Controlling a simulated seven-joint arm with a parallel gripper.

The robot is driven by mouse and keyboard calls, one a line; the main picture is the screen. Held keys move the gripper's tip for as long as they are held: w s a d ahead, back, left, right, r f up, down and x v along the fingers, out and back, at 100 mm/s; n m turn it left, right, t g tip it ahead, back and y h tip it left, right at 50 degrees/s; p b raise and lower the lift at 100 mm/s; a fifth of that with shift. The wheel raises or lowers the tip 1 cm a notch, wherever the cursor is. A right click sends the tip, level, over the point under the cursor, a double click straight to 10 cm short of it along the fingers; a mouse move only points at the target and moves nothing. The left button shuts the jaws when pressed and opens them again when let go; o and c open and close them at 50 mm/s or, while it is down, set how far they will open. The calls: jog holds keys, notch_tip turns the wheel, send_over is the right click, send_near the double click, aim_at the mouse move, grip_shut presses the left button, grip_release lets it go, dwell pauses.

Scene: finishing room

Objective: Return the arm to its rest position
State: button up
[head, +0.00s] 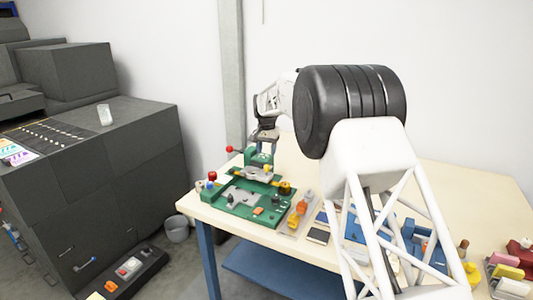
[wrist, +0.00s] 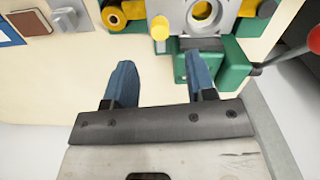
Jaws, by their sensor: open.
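My gripper (head: 266,136) is over the back left part of the table, above the far end of a green fixture (head: 240,212). In the wrist view its two blue fingers (wrist: 161,80) are spread apart with nothing between them. Beyond the fingertips, the wrist view shows the green fixture's body (wrist: 232,62), a grey plate with a yellow ring and a yellow knob (wrist: 160,27). The fingers look clear of these parts, but the exact height gap cannot be told. My own arm covers much of the table's middle in the head view.
The cream table (head: 480,188) also holds an orange-topped strip (head: 298,214), small dark tiles (head: 318,235) and coloured blocks (head: 507,272) at the right. A red-knobbed lever (head: 230,149) rises from the fixture. A dark cabinet (head: 130,160) and grey bucket (head: 177,230) stand left.

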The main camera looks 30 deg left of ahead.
jog(key=shift+d, duration=0.1)
dwell(0.4)
jog(key=s+d+r, duration=0.3)
jog(key=d+r, duration=0.3)
jog(key=d, duration=0.6)
jog(key=s+d+r, duration=0.2)
jog(key=d+r, duration=0.5)
jog(key=d, duration=0.4)
jog(key=s+d+r+m+t, duration=0.1)
jog(key=s+d+r, duration=0.2)
jog(key=s+d, duration=0.5)
jog(key=s+d+r, duration=0.2)
jog(key=s+d, duration=0.2)
jog(key=d, duration=0.7)
jog(key=s+d+t, duration=0.1)
jog(key=s+d, duration=1.5)
jog(key=s, duration=0.3)
jog(key=s+d+f, duration=0.3)
jog(key=s+f, duration=0.1)
jog(key=s, duration=0.5)
jog(key=s+d+f, duration=0.4)
jog(key=s, duration=0.6)
jog(key=shift+d+f+m+t, duration=0.3)
jog(key=shift+f+m, duration=0.1)
